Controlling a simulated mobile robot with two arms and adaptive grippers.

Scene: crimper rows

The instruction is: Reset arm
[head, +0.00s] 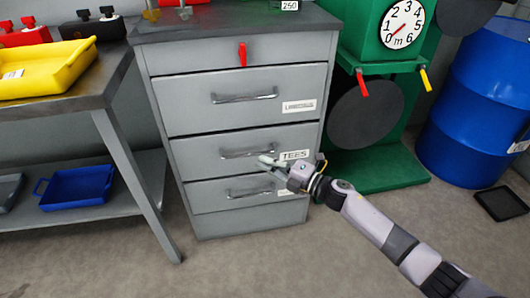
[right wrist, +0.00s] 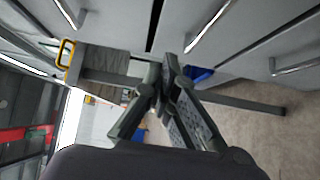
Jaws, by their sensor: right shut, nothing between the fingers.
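My right arm comes in from the lower right in the head view. Its gripper (head: 266,163) is in front of the grey drawer cabinet (head: 215,54), near the handle of the drawer labelled TEES (head: 294,155). In the right wrist view the fingers of my right gripper (right wrist: 165,75) are together with nothing between them. I cannot tell from the head view whether the gripper touches the cabinet. All the drawers look closed. My left arm and gripper are not in view.
A workbench (head: 112,84) with a yellow tray (head: 45,68) stands left, a blue bin (head: 77,188) on its lower shelf. A green machine (head: 380,168) with a dial (head: 403,24) and a blue barrel (head: 486,95) stand right. The floor (head: 255,262) in front is clear.

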